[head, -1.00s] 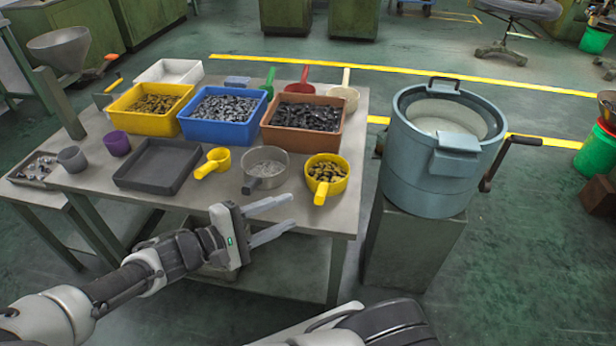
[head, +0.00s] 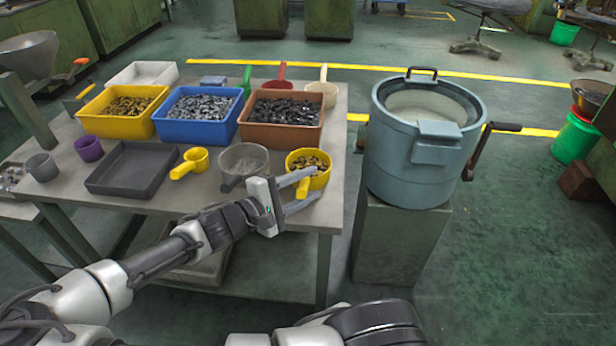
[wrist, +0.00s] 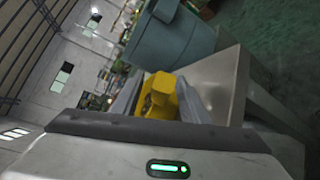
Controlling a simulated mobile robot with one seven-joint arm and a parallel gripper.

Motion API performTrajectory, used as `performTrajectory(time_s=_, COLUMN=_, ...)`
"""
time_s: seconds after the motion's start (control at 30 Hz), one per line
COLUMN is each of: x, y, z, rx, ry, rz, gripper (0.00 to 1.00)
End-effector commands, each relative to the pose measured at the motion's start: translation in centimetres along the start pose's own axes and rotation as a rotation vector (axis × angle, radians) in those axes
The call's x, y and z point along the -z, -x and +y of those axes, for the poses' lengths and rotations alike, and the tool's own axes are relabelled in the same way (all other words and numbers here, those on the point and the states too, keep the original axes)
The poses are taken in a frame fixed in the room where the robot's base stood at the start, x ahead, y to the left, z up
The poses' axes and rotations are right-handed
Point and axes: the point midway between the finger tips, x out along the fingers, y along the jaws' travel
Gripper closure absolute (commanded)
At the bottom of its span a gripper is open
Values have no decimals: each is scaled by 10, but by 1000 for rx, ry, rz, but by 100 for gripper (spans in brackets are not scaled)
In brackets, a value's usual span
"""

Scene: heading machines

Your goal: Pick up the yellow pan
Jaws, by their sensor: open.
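The yellow pan (head: 324,176) holds dark metal bits and stands at the right front corner of the grey table. Its handle points toward the front edge, partly covered by my gripper in the head view. My gripper (head: 316,184) is open at the front edge, its two fingers reaching on either side of the handle. In the wrist view a yellow part of the pan (wrist: 160,98) shows between the spread fingers. I cannot tell whether either finger touches it. A smaller yellow scoop (head: 195,158) stands farther left.
A clear pan (head: 244,158) stands just left of the yellow pan. Brown (head: 281,138), blue (head: 196,130) and yellow (head: 120,127) bins stand behind, and a dark tray (head: 133,186) lies left. A blue-grey drum (head: 410,165) with a crank stands right of the table.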

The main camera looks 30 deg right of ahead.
Motion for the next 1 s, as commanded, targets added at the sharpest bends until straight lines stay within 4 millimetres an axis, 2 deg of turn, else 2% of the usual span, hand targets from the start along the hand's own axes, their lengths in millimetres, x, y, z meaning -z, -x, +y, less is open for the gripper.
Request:
performTrajectory(time_s=0.03, x=3, y=-10, z=-4, rx=0, ry=-1, rz=-4, gripper=60)
performTrajectory(time_s=0.2, x=4, y=-30, z=-2, rx=-1, ry=0, rz=-1, gripper=60)
performTrajectory(time_s=0.47, x=4, y=-34, z=-1, rx=0, ry=-1, rz=1, gripper=60)
performTrajectory(time_s=0.5, x=4, y=-34, z=-1, rx=0, ry=-1, rz=1, gripper=61)
performTrajectory(time_s=0.73, x=4, y=-33, z=-1, rx=0, ry=-1, rz=1, gripper=100)
performTrajectory(time_s=1.0, x=3, y=-33, z=1, rx=-1, ry=-2, rz=0, gripper=100)
